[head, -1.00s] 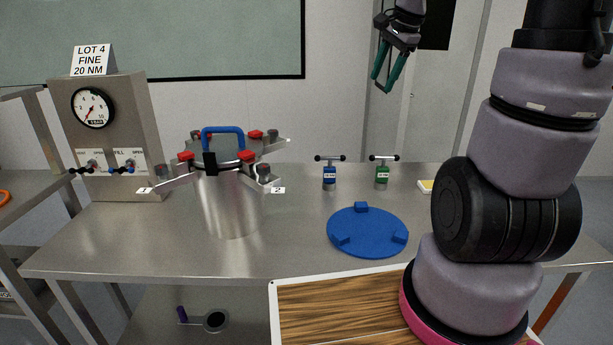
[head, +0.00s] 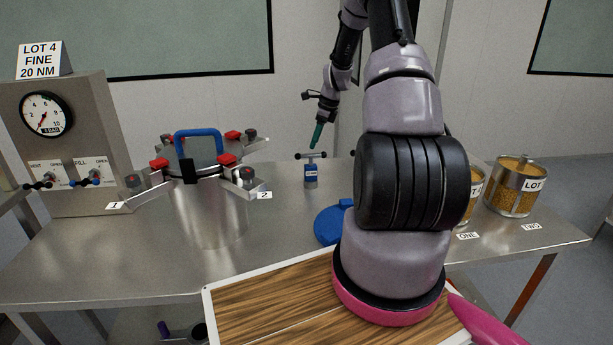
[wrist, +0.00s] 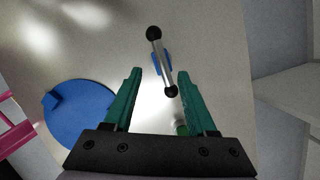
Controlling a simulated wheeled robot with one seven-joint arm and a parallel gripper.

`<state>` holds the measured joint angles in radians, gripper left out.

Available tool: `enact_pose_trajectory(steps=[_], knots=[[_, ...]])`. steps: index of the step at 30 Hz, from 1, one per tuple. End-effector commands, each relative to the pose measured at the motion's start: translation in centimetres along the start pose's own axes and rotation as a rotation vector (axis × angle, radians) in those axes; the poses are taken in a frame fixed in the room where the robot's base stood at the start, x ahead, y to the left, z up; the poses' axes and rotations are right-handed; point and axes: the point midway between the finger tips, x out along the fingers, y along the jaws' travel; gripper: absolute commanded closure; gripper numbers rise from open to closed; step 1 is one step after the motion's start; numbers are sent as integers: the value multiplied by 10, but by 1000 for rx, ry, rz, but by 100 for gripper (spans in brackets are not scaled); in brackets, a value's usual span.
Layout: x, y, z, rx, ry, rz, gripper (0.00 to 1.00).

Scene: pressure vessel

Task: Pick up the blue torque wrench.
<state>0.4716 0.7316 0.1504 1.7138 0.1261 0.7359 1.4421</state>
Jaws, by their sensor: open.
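The blue torque wrench (head: 311,173) stands upright on the steel table, with a silver crossbar and black ball ends on top. In the wrist view its crossbar (wrist: 161,62) runs at a slant just beyond my fingertips, with a bit of the blue body showing beside it. My gripper (wrist: 157,80) has green fingers, is open and empty, and points down at the table. In the head view my gripper (head: 317,134) is above the wrench; exact height is hard to tell. A green piece (wrist: 182,128) shows between the fingers, lower down, probably the green wrench, which my arm hides in the head view.
The pressure vessel (head: 208,212) with its clamps stands left of the wrench. A blue round plate (head: 328,226) lies in front of the wrench, partly behind my arm. The gauge panel (head: 75,125) is at far left. Grain-filled jars (head: 515,187) stand at right.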

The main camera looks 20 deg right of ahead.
Motion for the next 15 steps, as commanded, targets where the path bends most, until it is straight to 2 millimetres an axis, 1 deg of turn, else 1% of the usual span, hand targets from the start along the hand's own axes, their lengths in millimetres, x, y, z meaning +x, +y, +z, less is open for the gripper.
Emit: enact_pose_trajectory(steps=[1,3,8,11,15], knots=[[9,0,0,1,0,3,43],[18,0,0,0,0,2,43],[30,0,0,-1,0,0,43],[40,-1,-2,0,-1,2,43],[63,-3,-5,-1,-1,3,43]])
